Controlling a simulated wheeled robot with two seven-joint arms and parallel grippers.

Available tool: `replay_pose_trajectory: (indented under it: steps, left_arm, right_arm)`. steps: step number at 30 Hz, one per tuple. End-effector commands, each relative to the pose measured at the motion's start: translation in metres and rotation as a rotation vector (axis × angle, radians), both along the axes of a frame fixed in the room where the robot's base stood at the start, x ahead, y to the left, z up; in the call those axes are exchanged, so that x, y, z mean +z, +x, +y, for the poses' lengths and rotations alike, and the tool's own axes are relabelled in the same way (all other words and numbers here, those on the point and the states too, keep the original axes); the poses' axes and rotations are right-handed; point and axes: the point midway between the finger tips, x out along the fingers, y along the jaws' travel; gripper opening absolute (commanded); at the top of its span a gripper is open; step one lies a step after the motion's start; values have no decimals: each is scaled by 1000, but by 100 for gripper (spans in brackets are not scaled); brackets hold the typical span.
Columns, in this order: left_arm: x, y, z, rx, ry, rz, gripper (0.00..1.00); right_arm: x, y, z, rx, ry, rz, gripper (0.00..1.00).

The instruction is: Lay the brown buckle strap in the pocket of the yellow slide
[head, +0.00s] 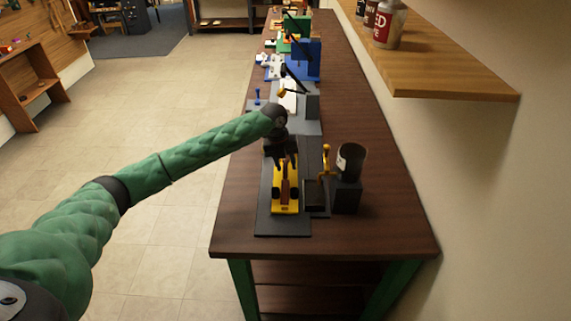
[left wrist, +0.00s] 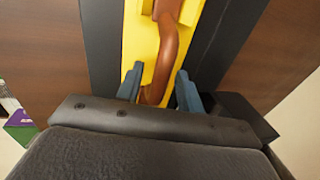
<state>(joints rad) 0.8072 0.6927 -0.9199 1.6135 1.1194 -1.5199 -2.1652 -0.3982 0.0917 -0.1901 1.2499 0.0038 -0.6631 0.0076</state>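The yellow slide (head: 285,208) lies lengthwise on a dark plate at the near end of the bench. The brown buckle strap (head: 286,190) lies along the slide's middle; I cannot tell whether it sits down in the pocket. My left gripper (head: 285,162) points down over the far part of the slide. In the left wrist view the fingers of my left gripper (left wrist: 159,88) are apart, one to each side of the curved end of the brown strap (left wrist: 168,55), with visible gaps. The yellow slide (left wrist: 140,40) shows beneath it. My right gripper is out of view.
A yellow-handled clamp (head: 325,165) and a dark cup-shaped holder (head: 350,163) on a block stand just right of the slide. More fixtures, including a blue one (head: 305,62), line the bench behind. A wall shelf (head: 440,70) overhangs at right. The bench's near front is clear.

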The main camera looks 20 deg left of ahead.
Motion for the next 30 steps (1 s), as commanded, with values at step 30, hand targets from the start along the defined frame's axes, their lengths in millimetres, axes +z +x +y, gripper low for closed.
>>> replay_pose_trajectory:
  steps: [30]
  left_arm:
    - [118,-6,22,0,0,0,37]
  right_arm:
    - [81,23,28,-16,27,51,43]
